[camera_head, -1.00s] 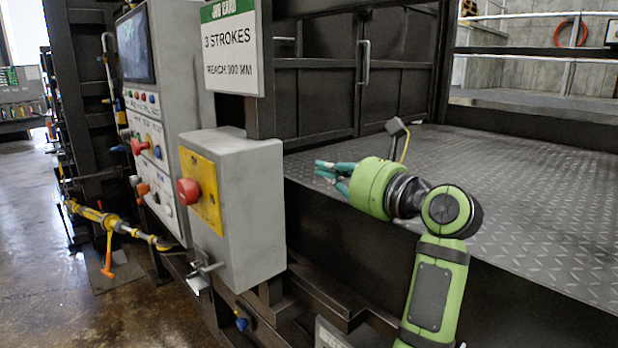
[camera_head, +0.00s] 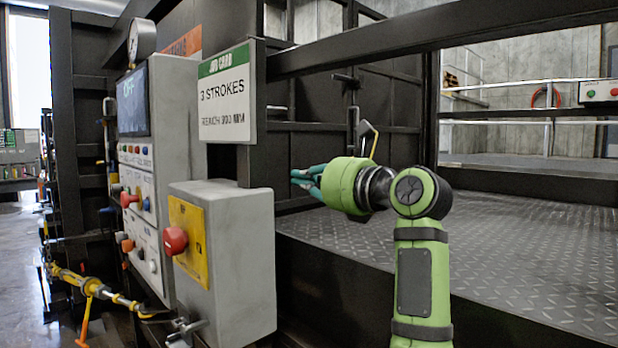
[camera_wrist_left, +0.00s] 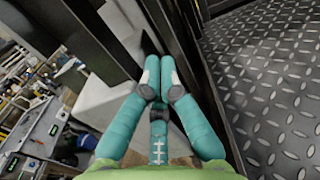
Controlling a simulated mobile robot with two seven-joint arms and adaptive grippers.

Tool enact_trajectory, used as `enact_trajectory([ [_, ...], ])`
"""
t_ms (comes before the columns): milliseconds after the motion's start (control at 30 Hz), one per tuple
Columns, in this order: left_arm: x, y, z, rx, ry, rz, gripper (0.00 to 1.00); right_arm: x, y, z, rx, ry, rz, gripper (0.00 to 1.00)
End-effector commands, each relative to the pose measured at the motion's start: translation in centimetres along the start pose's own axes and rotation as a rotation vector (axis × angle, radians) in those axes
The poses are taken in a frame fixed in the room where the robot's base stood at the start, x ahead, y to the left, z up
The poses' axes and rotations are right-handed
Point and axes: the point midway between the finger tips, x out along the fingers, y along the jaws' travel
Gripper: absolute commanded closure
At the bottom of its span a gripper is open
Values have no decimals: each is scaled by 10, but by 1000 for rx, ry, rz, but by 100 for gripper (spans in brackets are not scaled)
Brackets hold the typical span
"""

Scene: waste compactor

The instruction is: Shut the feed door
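A dark metal panel door (camera_head: 312,105), which looks like the feed door, stands behind the job card at the back left of the plated platform. An upright bar handle (camera_head: 353,125) is on it. I cannot tell from here how far it stands open. My left gripper (camera_head: 298,180), with teal fingers and a green wrist, is in front of the lower part of the door, left of and below the handle. In the left wrist view its fingers (camera_wrist_left: 158,76) come close together at the tips with nothing seen between them. My right gripper is not in view.
A grey control box with a red button (camera_head: 175,240) and a control panel (camera_head: 150,200) stand left of my gripper. The job card (camera_head: 228,98) hangs above the box. A dark beam (camera_head: 420,35) crosses overhead. The diamond-plate platform (camera_head: 520,235) is bare.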

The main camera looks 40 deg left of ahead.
Motion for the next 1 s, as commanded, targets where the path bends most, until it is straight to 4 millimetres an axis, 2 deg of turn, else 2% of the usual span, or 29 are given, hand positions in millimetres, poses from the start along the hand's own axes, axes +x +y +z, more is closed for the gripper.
enact_trajectory([
  [100, 28, 2, 4, 2, 0, 7, 100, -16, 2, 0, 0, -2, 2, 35],
  [300, 68, 1, 5, 1, -2, 5, 100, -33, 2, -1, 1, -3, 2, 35],
  [500, 93, 1, 3, 2, -1, 3, 100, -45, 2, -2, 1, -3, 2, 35],
  [1000, 102, 0, 0, 0, -1, 1, 100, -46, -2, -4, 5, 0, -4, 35],
])
